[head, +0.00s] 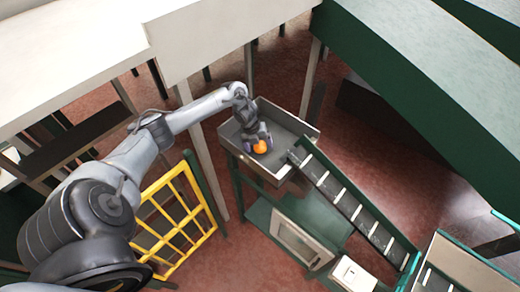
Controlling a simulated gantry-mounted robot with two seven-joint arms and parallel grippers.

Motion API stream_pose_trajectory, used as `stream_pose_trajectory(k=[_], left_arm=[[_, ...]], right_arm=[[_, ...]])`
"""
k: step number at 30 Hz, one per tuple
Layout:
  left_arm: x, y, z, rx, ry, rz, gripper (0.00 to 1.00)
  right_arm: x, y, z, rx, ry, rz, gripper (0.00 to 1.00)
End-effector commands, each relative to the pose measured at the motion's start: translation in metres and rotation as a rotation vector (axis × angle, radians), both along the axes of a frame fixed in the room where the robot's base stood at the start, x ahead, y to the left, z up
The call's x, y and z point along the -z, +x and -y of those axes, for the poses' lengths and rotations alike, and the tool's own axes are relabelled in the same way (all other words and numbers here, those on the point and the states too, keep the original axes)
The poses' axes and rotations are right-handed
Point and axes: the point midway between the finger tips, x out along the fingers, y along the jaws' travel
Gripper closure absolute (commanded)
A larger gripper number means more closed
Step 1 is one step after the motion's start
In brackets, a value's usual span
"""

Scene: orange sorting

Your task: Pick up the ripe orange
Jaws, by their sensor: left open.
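The ripe orange (260,147) is a small bright orange ball in the grey metal tray (299,124) near the picture's middle. My left gripper (259,142) reaches down into the tray from the left, right over the orange. Its jaws are open at the orange, with the fingers close beside it. The gripper hides the orange's upper part. Whether the fingers touch it cannot be made out. My right gripper is not in view.
A dark conveyor with pale slats (345,201) slopes down right from the tray. A yellow barred frame (172,222) stands left of it. A green stand (318,222) lies below the tray. Large pale and green panels (400,75) hang above.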

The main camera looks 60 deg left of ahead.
Motion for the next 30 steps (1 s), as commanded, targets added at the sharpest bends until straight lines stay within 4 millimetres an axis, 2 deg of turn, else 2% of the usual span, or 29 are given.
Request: stream_pose_trajectory(k=[4, 16, 25, 30], left_arm=[[-0.001, 0.000, 0.000, 0.000, 0.000, 0.000, 0.14], [-0.001, 0.000, 0.000, 0.000, 0.000, 0.000, 0.75], [-0.005, 0.001, -0.001, 0.000, 0.001, 0.003, 0.75], [-0.024, 0.001, -0.001, 0.000, 0.002, 0.005, 0.75]], right_arm=[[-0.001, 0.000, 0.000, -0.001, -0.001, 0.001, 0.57], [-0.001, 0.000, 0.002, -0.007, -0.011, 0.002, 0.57], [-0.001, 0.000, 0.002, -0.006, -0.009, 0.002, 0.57], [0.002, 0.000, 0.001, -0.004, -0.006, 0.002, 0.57]])
